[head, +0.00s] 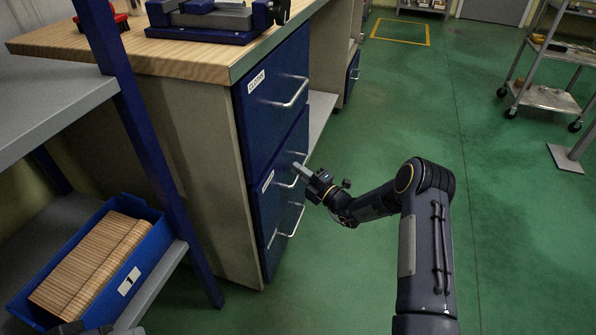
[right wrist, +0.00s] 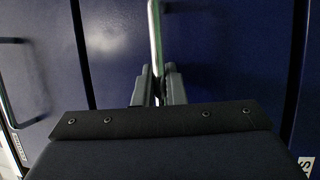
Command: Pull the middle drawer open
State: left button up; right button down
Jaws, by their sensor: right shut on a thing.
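The middle drawer (head: 281,170) is the blue front between two other drawers of the workbench cabinet. It looks flush with its neighbours. Its bar handle (head: 288,184) is partly hidden by my right gripper (head: 301,169), which reaches it from the right. In the right wrist view the handle (right wrist: 155,38) runs upright in the picture between the two fingers of my right gripper (right wrist: 157,88), which are shut on it. The drawer front (right wrist: 220,60) fills the background there. My left gripper is not clearly in view.
The top drawer (head: 272,85) labelled CLOTHS and the bottom drawer handle (head: 296,219) are close above and below. A blue vise (head: 215,22) stands on the wooden top. A blue bin (head: 136,251) sits on the left shelf. Green floor (head: 350,270) is clear before the drawers.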

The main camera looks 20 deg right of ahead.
jog(key=s+d+p, duration=0.1)
jog(key=s+d, duration=0.8)
jog(key=d, duration=0.4)
jog(key=s+d+p, duration=0.1)
jog(key=s+d, duration=0.8)
jog(key=d, duration=0.5)
jog(key=shift+s, duration=0.2)
jog(key=c, duration=1.8)
grip_release()
jog(key=shift+o, duration=0.2)
jog(key=shift+d, duration=0.1)
jog(key=p+v, duration=0.2)
jog(key=v, duration=0.5)
jog(key=shift+s+d+f, duration=0.15)
jog(key=shift+s+d, duration=0.05)
jog(key=shift+s, duration=0.1)
